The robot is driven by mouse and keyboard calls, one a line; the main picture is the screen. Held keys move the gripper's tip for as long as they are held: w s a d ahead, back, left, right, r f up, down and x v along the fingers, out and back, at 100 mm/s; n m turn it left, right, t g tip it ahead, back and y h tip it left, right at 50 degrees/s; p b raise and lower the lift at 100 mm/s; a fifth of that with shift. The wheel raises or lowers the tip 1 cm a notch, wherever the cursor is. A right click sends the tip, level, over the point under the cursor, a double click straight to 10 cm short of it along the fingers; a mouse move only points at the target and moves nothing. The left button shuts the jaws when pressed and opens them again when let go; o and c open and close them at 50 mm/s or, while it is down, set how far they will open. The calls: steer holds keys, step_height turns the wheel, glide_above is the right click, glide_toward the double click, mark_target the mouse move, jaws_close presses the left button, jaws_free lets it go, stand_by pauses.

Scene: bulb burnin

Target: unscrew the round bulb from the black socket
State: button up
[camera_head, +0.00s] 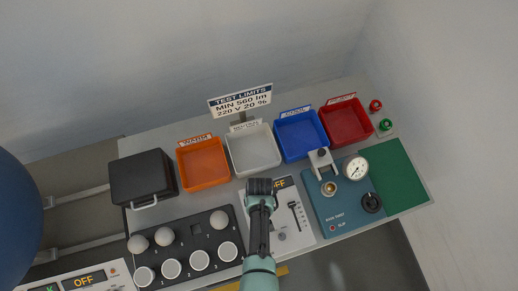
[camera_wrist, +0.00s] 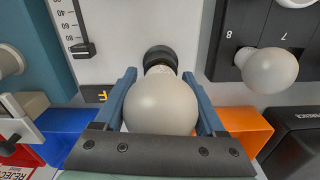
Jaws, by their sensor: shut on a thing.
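The round bulb (camera_wrist: 160,105) is white and fills the space between the two blue fingers of my gripper (camera_wrist: 159,78) in the wrist view. My gripper is shut on it. The bulb's neck points at the black socket (camera_wrist: 159,55) on the pale panel. Part of the metal base shows at the socket's mouth; I cannot tell how deep it sits in the thread. In the head view my gripper (camera_head: 262,188) is over the pale panel (camera_head: 285,238), and it hides the bulb and the socket.
A black rack (camera_head: 190,240) with several round and flat-faced bulbs stands at left. Orange (camera_head: 204,163), white (camera_head: 253,150), blue (camera_head: 301,135) and red (camera_head: 346,121) bins line the back. A teal test station (camera_head: 347,210) with a gauge is right; a black case (camera_head: 142,178) is left.

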steer(key=o, duration=1.1)
steer(key=shift+w+d+r, duration=0.15)
steer(key=shift+w+d, duration=0.1)
steer(key=shift+o, duration=0.7)
steer(key=shift+s, duration=0.2)
steer(key=m, duration=0.4)
steer(key=shift+s+a+m, duration=0.1)
steer(key=shift+s+m, duration=0.1)
steer(key=shift+m, duration=0.2)
steer(key=m, duration=0.6)
steer(key=shift+s+a, duration=0.1)
steer(key=shift+s, duration=0.1)
steer(key=m, duration=0.6)
steer(key=shift+s+m, duration=0.15)
steer(key=shift+m, duration=0.25)
steer(key=m, duration=0.5)
steer(key=shift+s+a+f, duration=0.1)
steer(key=shift+s+f, duration=0.05)
steer(key=shift+f, duration=0.05)
